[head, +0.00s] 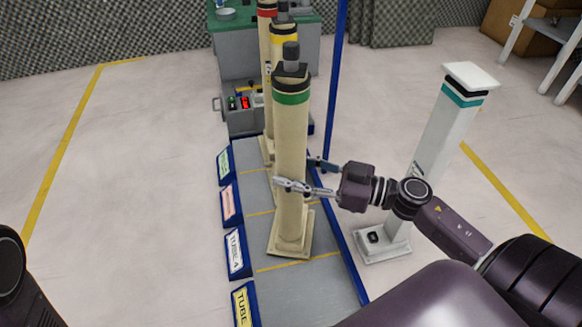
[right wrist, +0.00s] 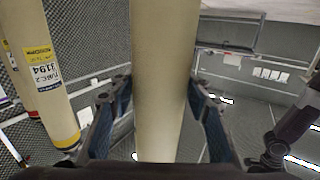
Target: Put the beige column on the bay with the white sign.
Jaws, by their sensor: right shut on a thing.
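A tall beige column (head: 291,140) with a green band and a dark cap stands upright in the middle of the head view. My right gripper (head: 295,173) is shut around its shaft, one finger on the near side and one on the far side. In the right wrist view, the shaft (right wrist: 163,80) runs between both fingers. Its square base (head: 291,245) is over the bay beside the white sign (head: 237,253), close to the yellow line; I cannot tell whether it touches the floor. My left gripper is out of view.
Beige columns with a yellow band (head: 283,33) and a red band (head: 266,12) stand behind. A pink sign (head: 230,204), a green sign (head: 225,166) and a yellow sign (head: 244,305) edge the row. A blue post (head: 336,70) and white column (head: 440,135) stand right. Floor left is clear.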

